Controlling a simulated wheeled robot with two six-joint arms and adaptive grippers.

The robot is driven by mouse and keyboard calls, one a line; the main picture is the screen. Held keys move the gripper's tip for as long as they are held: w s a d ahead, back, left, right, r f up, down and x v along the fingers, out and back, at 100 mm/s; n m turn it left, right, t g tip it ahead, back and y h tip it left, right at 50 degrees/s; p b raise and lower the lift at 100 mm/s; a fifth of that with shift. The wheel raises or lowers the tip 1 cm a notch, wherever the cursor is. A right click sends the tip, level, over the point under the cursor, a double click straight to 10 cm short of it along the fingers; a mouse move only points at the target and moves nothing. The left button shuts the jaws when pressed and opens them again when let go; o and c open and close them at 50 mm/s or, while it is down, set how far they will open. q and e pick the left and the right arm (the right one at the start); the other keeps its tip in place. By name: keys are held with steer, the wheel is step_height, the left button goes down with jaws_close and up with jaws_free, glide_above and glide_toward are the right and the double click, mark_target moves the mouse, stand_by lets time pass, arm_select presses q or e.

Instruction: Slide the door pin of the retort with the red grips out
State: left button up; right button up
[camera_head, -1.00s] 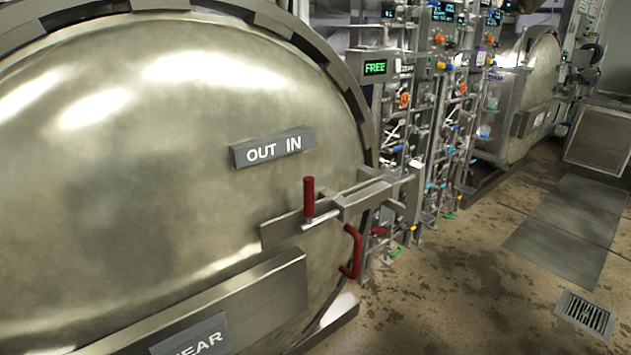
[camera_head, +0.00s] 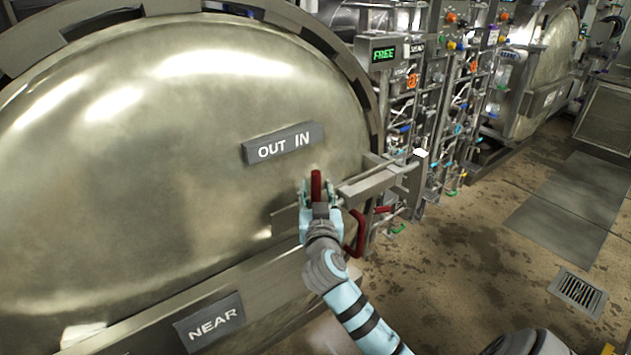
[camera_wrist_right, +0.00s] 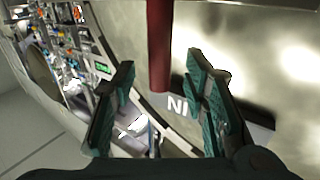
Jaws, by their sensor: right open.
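The retort door (camera_head: 150,150) is a large domed metal disc filling the left of the head view. The door pin's upright red grip (camera_head: 316,186) stands in front of its metal bracket (camera_head: 372,184), below the OUT IN plate (camera_head: 283,144). My right gripper (camera_head: 318,192) is at this grip and hides the pin's lower part. In the right wrist view the red grip (camera_wrist_right: 159,45) rises ahead, between the open fingers (camera_wrist_right: 160,95); contact cannot be told. A second, bent red grip (camera_head: 357,234) is just right of my right gripper. My left gripper is not in view.
A green FREE display (camera_head: 383,54) tops a rack of pipes and valves (camera_head: 440,110) at the right. A NEAR plate (camera_head: 209,322) sits on the door's lower bar. The floor (camera_head: 470,265) is open at the right, with a drain grate (camera_head: 577,291).

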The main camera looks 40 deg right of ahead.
mark_target(316, 186)
steer(key=x, duration=0.4)
steer(key=shift+d, duration=0.1)
jaws_close()
